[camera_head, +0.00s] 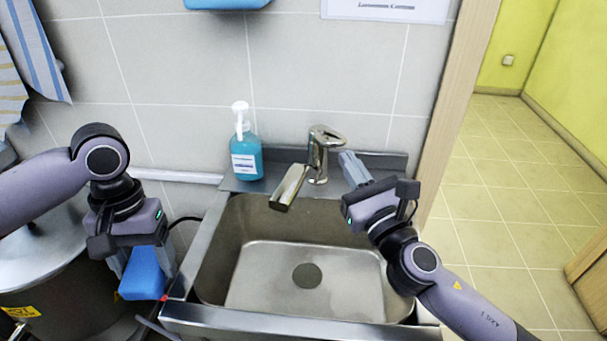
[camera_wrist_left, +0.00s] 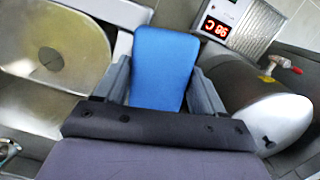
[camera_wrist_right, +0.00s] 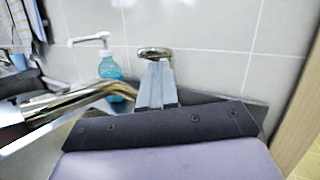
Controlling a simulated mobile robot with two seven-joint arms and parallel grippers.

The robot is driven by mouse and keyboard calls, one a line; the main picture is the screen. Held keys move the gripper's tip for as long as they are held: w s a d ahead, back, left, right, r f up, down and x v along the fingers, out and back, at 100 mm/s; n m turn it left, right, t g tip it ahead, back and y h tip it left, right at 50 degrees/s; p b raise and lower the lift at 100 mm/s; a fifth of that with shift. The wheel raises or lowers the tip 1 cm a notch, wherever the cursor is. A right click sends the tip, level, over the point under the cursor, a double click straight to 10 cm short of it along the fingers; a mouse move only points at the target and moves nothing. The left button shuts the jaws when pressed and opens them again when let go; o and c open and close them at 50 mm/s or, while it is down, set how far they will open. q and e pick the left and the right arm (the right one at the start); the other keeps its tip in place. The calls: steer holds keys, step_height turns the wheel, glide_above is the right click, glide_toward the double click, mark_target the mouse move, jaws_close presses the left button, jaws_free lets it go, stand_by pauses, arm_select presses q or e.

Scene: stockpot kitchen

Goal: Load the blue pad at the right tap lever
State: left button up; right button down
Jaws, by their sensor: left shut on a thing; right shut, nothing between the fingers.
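The blue pad (camera_head: 142,276) is in my left gripper (camera_head: 146,258), by the sink's front left corner. In the left wrist view the pad (camera_wrist_left: 163,60) sits between the two fingers. The chrome tap (camera_head: 318,168) stands behind the sink, with its lever (camera_head: 327,137) on top and its spout angled to the front left. My right gripper (camera_head: 352,166) is shut and empty, just right of the tap. In the right wrist view the lever's looped end (camera_wrist_right: 154,52) shows just beyond the closed fingertips (camera_wrist_right: 156,72); I cannot tell whether they touch.
The steel sink (camera_head: 232,225) lies between my grippers, its basin empty. A blue soap bottle (camera_head: 246,160) stands left of the tap. A large steel pot (camera_head: 55,270) is at the left, and a red-digit display (camera_wrist_left: 215,28) shows near it. A door frame (camera_head: 460,95) borders the right side.

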steer(key=shift+w+a, duration=0.1)
steer(key=shift+w, duration=0.2)
arm_select(q)
steer(key=shift+r, duration=0.1)
arm_select(e)
steer(key=shift+r, duration=0.15)
arm_select(q)
steer(key=shift+r+p, duration=0.85)
steer(key=shift+p, duration=0.05)
arm_select(e)
steer(key=shift+w+a+r, duration=0.1)
steer(key=shift+w+r, duration=0.15)
steer(key=shift+r, duration=0.45)
steer(key=shift+f, duration=0.1)
arm_select(q)
steer(key=shift+f, duration=0.15)
